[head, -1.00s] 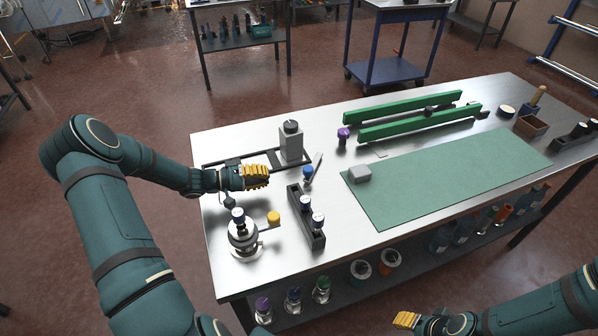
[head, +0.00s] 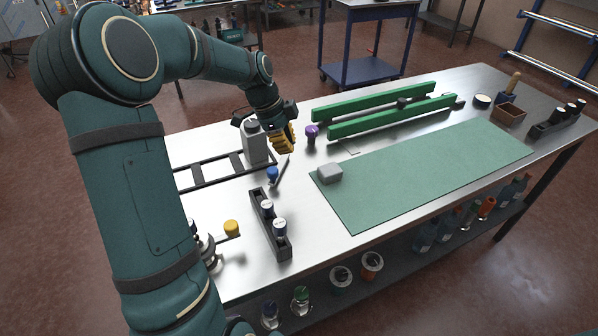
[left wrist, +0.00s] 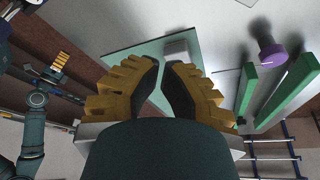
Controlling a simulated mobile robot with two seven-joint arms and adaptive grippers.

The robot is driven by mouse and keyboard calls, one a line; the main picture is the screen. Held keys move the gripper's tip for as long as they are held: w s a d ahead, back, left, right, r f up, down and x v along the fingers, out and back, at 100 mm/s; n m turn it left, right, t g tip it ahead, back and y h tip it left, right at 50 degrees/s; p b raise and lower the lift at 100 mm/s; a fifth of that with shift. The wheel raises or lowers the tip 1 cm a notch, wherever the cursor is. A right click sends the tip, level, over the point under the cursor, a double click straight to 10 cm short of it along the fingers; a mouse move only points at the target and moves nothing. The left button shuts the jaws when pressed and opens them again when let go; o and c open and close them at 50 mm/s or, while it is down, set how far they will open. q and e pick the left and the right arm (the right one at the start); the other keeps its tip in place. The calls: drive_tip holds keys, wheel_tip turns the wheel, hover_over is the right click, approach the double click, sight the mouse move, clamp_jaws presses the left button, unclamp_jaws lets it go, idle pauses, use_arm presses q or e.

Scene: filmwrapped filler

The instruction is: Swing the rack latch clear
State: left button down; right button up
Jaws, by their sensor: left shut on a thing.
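The rack latch seems to be the thin grey lever (head: 281,173) that stands tilted beside a blue-capped vial (head: 272,174), at the far end of the black vial rack (head: 256,207). My left gripper (head: 285,149) is at the lever's upper end, pointing down. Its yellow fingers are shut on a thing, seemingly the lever. In the left wrist view the fingers (left wrist: 165,62) converge, and what lies between their tips is not clear. My right gripper (left wrist: 62,62) shows small at the left of the left wrist view; its opening is unclear. It is outside the head view.
A tall grey block (head: 255,150) stands on a black frame just left of my left gripper. A purple-capped vial (head: 311,134) and green rails (head: 385,119) are to the right. A grey block (head: 330,173) lies on the green mat (head: 430,170), which is otherwise bare.

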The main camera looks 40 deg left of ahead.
use_arm(q)
drive_tip(key=shift+a+r, duration=0.1)
idle(0.3)
drive_tip(key=b+x, duration=0.2)
drive_tip(key=x, duration=0.8)
drive_tip(key=a, duration=0.1)
drive_tip(key=s+a, duration=0.1)
drive_tip(key=shift+s+a, duration=0.3)
drive_tip(key=shift+a, duration=0.05)
drive_tip(key=shift+s+a, duration=0.2)
drive_tip(key=shift+a, duration=0.15)
drive_tip(key=shift+s+a+m, duration=0.2)
drive_tip(key=shift+a+m, duration=0.1)
drive_tip(key=shift+m, duration=0.1)
